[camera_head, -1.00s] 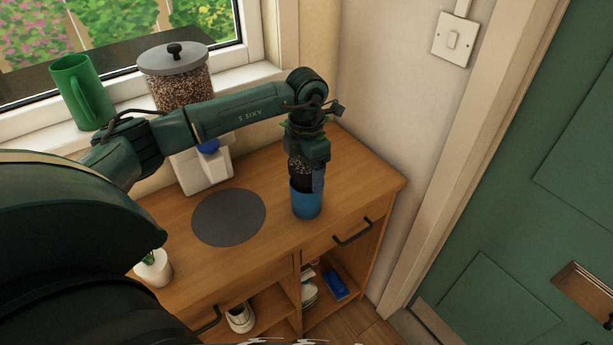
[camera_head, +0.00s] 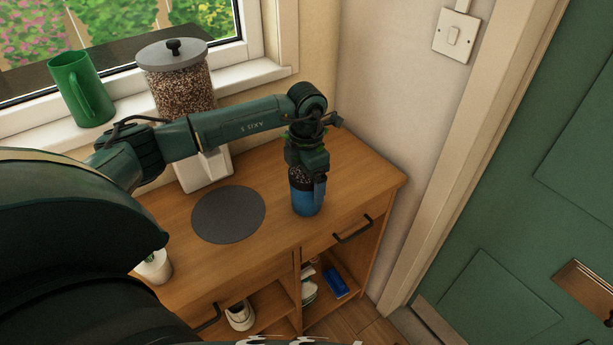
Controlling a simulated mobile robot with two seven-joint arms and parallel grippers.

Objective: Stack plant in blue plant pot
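The blue plant pot (camera_head: 307,204) stands upright on the right part of the wooden cabinet top. My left gripper (camera_head: 308,186) points down at the pot, with its fingers at the pot's rim. A dark pot with speckled soil (camera_head: 296,174) shows between the gripper and the blue pot, its lower part hidden inside the blue pot. Green leaves of the plant (camera_head: 291,152) show partly behind the gripper. The gripper appears closed around the dark pot; one finger hides part of it. My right gripper is not in view.
A round grey mat (camera_head: 228,215) lies left of the blue pot. A white pot with a small plant (camera_head: 154,266) stands at the cabinet's front left. A white appliance (camera_head: 204,169), a grain jar (camera_head: 182,83) and a green mug (camera_head: 81,90) are behind. The wall (camera_head: 385,110) rises at right.

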